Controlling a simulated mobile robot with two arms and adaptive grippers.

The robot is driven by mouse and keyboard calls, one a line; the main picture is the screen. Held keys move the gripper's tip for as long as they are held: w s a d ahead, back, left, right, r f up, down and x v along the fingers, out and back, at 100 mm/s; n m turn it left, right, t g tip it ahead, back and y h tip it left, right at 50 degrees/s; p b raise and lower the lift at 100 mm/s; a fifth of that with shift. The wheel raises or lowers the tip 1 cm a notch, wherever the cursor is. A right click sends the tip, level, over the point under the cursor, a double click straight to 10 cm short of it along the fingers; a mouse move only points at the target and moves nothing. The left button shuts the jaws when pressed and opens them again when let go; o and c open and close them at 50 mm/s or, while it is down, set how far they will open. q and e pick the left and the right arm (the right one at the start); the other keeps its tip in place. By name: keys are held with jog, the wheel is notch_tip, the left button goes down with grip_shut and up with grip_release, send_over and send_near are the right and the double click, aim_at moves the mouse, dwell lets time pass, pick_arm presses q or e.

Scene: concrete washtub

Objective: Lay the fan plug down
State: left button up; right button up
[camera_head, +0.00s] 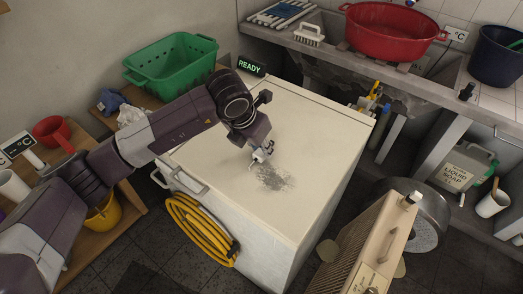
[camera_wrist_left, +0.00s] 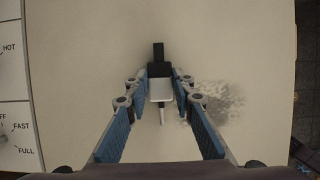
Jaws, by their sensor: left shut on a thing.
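My left gripper (camera_head: 260,152) reaches in from the left and points down at the pale top of a large white chest-like box (camera_head: 320,130). In the left wrist view my left gripper (camera_wrist_left: 161,80) has its blue-padded fingers closed around a small plug (camera_wrist_left: 161,92) with a white body, a black part at the far end and a thin pale part towards me. In the head view only a small white bit of the plug (camera_head: 258,156) shows below the fingers, close to the top. I cannot tell whether it touches the surface. My right gripper is out of view.
A dark speckled patch (camera_head: 275,179) marks the top, which is otherwise clear. A READY sign (camera_head: 250,66) stands at its back edge. A yellow hose (camera_head: 200,230) hangs at the front, and a beige grilled appliance (camera_head: 365,245) stands at right. A green basket (camera_head: 172,62) is behind my arm.

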pick_arm(q)
jog(key=shift+r, duration=0.1)
jog(key=shift+f+b, duration=0.3)
jog(key=o, duration=0.9)
jog(key=shift+o, duration=0.7)
jog(key=shift+r, duration=0.1)
